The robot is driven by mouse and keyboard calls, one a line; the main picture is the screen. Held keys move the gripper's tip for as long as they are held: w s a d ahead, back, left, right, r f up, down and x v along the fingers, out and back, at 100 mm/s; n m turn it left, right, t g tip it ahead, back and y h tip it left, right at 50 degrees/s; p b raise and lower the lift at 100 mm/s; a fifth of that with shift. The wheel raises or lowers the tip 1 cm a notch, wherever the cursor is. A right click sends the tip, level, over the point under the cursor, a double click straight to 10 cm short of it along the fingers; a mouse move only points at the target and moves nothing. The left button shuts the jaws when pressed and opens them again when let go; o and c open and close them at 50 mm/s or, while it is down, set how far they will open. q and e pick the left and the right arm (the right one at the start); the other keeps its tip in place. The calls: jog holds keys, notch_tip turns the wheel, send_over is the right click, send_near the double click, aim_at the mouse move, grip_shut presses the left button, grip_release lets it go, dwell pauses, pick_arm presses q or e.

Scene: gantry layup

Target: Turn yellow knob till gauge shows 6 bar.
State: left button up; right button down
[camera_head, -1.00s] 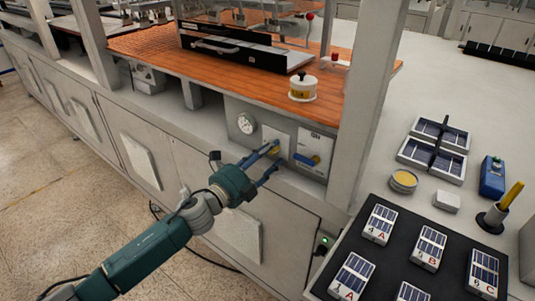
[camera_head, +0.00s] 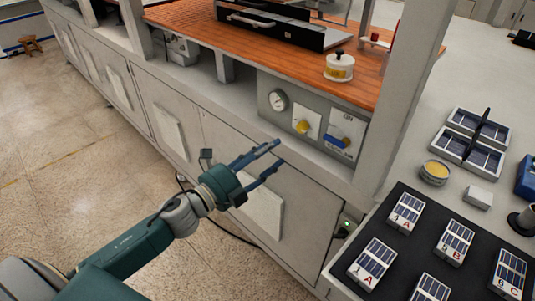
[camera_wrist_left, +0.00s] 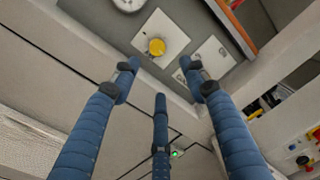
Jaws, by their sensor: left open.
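The yellow knob (camera_head: 302,126) sits on a white plate in the grey panel on the cabinet front. The gauge (camera_head: 278,100) is a round white dial to its left; its needle is too small to read. A blue handle (camera_head: 341,142) on a white plate is to the right of the knob. My left gripper (camera_head: 277,158) is open and empty, below and in front of the knob, apart from it. In the left wrist view the yellow knob (camera_wrist_left: 157,47) shows beyond the fingers, and the gauge (camera_wrist_left: 128,3) is cut off at the top edge. My right gripper is not in view.
The orange worktop (camera_head: 300,75) above the panel holds a white and yellow pot (camera_head: 339,67). A grey post (camera_head: 398,110) stands right of the panel. A black mat (camera_head: 397,257) with several labelled panel blocks lies at lower right.

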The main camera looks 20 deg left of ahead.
aim_at(300, 130)
pick_arm(q)
jog(key=shift+s+a, duration=0.1)
jog(key=shift+s, duration=0.05)
jog(key=w+d+n+p, duration=0.1)
jog(key=w+n+p, duration=0.1)
jog(key=n, duration=0.6)
jog(key=w+d+n+y+p, duration=0.1)
jog(key=w+n+p, duration=0.1)
jog(key=w+n, duration=0.3)
jog(key=w+d+n+p, duration=0.2)
jog(key=w+n, duration=0.2)
jog(key=n, duration=0.7)
jog(key=shift+r+y, duration=0.25)
jog(key=shift+y, duration=0.15)
